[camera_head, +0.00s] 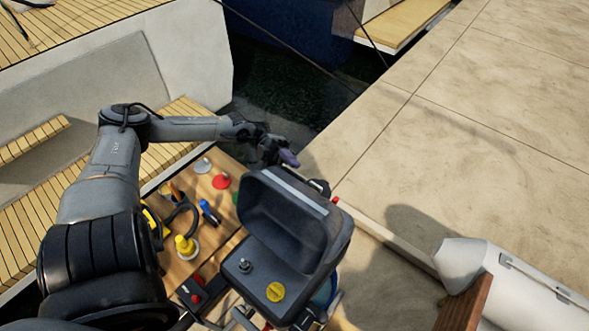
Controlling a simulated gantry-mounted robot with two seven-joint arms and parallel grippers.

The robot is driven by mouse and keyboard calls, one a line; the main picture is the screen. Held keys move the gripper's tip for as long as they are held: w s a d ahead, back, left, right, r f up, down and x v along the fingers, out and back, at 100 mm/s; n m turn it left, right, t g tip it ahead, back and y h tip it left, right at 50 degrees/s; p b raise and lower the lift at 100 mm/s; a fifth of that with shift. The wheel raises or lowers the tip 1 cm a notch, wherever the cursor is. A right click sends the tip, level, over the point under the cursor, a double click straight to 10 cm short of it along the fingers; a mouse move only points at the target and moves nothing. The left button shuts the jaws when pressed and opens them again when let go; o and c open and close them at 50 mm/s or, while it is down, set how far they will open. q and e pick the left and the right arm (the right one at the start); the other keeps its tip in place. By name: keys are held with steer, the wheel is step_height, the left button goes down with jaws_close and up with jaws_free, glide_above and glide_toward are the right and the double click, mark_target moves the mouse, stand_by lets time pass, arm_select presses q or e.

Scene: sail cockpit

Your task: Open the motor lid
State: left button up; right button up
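The motor is a dark grey box in the lower middle of the head view. Its lid (290,218) stands raised and tilted back, with the hollow inner side showing. The open motor body (250,290) below shows a yellow round cap (275,292) and a small grey knob (245,265). My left gripper (284,156) is just beyond the lid's upper edge, with its arm reaching in from the left. It is small and partly hidden, so I cannot tell whether it is open or shut, or whether it touches the lid. My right gripper is not in view.
A wooden panel (220,235) left of the motor carries a red disc (221,181), a blue-handled item (209,212) and a yellow item (185,246). Dark water (285,95) lies beyond. A concrete dock (480,130) is on the right, with a pale grey tube (515,285) at lower right.

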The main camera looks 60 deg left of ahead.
mark_target(294, 176)
arm_select(q)
steer(key=shift+x, duration=1.55)
steer(key=shift+c, duration=0.3)
jaws_close()
